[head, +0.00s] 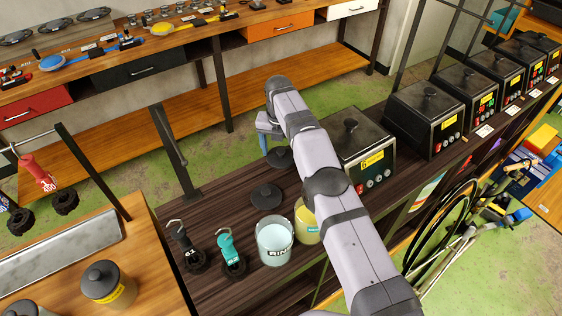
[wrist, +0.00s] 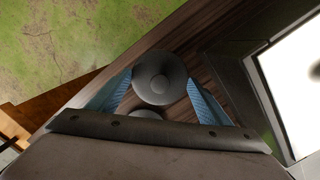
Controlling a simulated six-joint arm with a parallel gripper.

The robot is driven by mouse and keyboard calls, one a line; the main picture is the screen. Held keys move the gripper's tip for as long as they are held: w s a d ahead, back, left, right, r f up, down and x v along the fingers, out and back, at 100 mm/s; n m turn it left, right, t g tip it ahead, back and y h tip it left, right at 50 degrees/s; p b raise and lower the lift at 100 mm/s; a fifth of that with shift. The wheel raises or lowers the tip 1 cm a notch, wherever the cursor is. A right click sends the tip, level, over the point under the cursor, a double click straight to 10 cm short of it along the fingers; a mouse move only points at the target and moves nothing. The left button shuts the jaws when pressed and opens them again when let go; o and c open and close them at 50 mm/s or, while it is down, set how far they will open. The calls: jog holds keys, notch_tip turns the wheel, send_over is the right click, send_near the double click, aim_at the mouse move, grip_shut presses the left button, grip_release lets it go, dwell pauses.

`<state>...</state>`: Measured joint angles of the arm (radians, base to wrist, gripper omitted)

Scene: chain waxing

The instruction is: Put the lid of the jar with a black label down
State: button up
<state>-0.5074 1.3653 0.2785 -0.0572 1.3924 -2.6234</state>
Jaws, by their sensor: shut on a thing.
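My gripper (wrist: 160,95) is shut on a round dark grey lid (wrist: 160,77) with a central knob, between its blue fingers. In the head view the held lid (head: 279,157) is at the dark wooden counter's far edge, partly behind my arm; I cannot tell whether it touches the counter. A second dark lid (head: 267,196) lies on the counter nearer the jars. It shows partly in the wrist view (wrist: 147,115). An open glass jar (head: 275,243) with black lettering on its label and an open yellowish jar (head: 305,228), partly hidden by my arm, stand side by side.
A black heater box (head: 362,150) stands right of my gripper, with several similar boxes beyond. A black hook weight (head: 187,247) and a teal one (head: 230,253) stand left of the jars. A dark post (head: 175,150) rises at left. The counter (head: 225,205) is clear left of the second lid.

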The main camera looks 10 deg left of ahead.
aim_at(281, 158)
jog(key=shift+f+b, duration=0.4)
jog(key=shift+f, duration=0.35)
jog(key=shift+f+p, duration=0.6)
jog(key=shift+f, duration=0.65)
jog(key=shift+f, duration=0.1)
jog(key=shift+f, duration=0.1)
jog(key=o, duration=1.1)
jog(key=r, duration=0.4)
jog(key=s+r, duration=0.1)
jog(key=r, duration=0.3)
jog(key=r+b, duration=0.1)
jog(key=r, duration=0.3)
jog(key=shift+s+r, duration=0.15)
jog(key=shift+s, duration=0.1)
